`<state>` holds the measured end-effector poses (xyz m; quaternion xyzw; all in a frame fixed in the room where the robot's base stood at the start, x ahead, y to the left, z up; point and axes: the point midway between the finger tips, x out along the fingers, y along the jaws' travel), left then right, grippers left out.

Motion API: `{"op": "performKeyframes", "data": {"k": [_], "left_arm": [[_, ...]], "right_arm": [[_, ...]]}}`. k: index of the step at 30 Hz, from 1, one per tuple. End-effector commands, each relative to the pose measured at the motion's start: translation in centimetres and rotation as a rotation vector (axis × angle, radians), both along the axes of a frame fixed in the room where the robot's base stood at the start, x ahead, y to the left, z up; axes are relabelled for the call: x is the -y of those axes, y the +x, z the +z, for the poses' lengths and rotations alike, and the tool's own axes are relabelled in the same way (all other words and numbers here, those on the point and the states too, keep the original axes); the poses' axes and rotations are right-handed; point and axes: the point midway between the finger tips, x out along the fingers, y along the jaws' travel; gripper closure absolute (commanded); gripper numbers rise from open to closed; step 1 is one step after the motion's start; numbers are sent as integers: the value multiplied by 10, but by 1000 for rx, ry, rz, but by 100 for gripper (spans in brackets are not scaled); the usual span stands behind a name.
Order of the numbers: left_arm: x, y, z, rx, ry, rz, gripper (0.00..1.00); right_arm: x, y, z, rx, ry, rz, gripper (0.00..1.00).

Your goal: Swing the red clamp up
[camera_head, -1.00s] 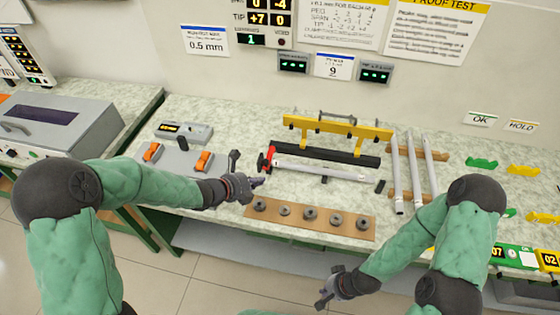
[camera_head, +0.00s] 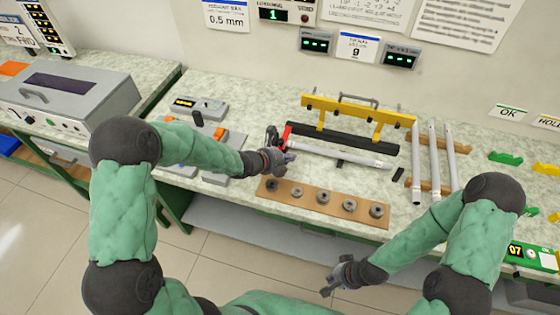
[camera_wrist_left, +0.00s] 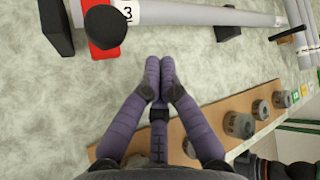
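The red clamp (camera_wrist_left: 104,52) lies at the left end of a grey rod (camera_wrist_left: 200,14), with a round black knob (camera_wrist_left: 103,27) in front of it. In the head view only a sliver of the clamp (camera_head: 287,132) shows, beside its dark knob. My left gripper (camera_wrist_left: 160,66) has its fingertips together with nothing between them. It is apart from the clamp, to the right of and below the knob in the wrist view. My left gripper also shows in the head view (camera_head: 289,156). My right gripper (camera_head: 336,280) hangs in front of the bench, its fingers too small to judge.
A brown board (camera_head: 325,203) with several grey collars lies just in front of the rod. A yellow frame (camera_head: 360,110) stands behind it. Upright-lying rods (camera_head: 434,155) rest on wooden bars at right. Grey units with orange switches (camera_head: 236,141) stand at left.

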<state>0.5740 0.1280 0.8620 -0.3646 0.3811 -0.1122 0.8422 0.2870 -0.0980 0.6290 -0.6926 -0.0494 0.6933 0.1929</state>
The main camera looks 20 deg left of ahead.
Motion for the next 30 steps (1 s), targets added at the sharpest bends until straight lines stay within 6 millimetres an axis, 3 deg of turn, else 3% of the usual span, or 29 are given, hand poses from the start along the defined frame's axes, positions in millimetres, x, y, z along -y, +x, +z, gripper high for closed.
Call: {"op": "performKeyframes", "data": {"k": [2,6,12,30], "left_arm": [[6,9,-9,0,-1,1,100],[-12,11,12,2,1,3,100],[-22,12,22,1,-1,2,100],[-22,12,25,-9,0,0,100]], "right_arm": [[0,0,-6,0,0,0,100],[0,0,4,0,0,0,100],[0,0,7,0,0,0,100],[0,0,13,0,0,0,100]]}}
